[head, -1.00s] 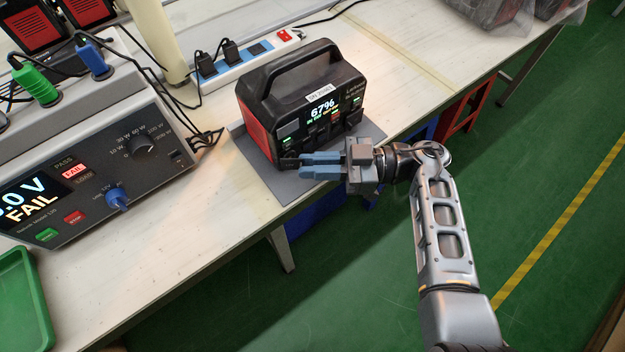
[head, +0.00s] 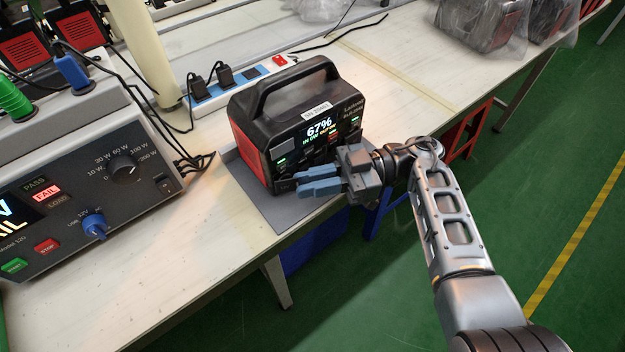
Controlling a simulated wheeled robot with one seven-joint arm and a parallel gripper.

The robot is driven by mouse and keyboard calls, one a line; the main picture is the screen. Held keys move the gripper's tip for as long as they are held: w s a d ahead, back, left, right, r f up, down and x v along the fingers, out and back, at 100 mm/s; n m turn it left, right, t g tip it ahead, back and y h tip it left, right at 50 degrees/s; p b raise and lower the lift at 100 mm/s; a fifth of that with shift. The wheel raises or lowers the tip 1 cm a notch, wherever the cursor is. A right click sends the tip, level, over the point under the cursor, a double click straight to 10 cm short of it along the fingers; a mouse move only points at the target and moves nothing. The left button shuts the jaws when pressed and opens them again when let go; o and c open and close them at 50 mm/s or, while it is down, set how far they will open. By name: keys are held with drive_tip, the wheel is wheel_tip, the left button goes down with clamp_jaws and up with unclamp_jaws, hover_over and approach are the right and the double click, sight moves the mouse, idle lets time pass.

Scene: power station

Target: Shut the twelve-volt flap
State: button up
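The black and red power station (head: 262,110) stands on a grey mat on the bench. Its lit screen reads 67%. A small dark piece (head: 285,186), which looks like the twelve-volt flap, sticks out low at the left end of its front. My gripper (head: 304,182) is in front of the station's lower front, its blue fingers pointing left. The fingertips are close to the dark piece; I cannot tell whether they touch it. My gripper hides part of the lower front panel.
A test unit (head: 100,190) with a blue knob and a FAIL light stands to the left. A power strip (head: 240,88) with plugs lies behind the station. A grey mat (head: 280,217) reaches the bench's front edge. Bagged units (head: 485,22) sit at the far right.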

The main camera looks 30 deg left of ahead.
drive_tip(key=o, duration=0.4)
drive_tip(key=shift+s, duration=0.15)
drive_tip(key=shift+r, duration=0.15)
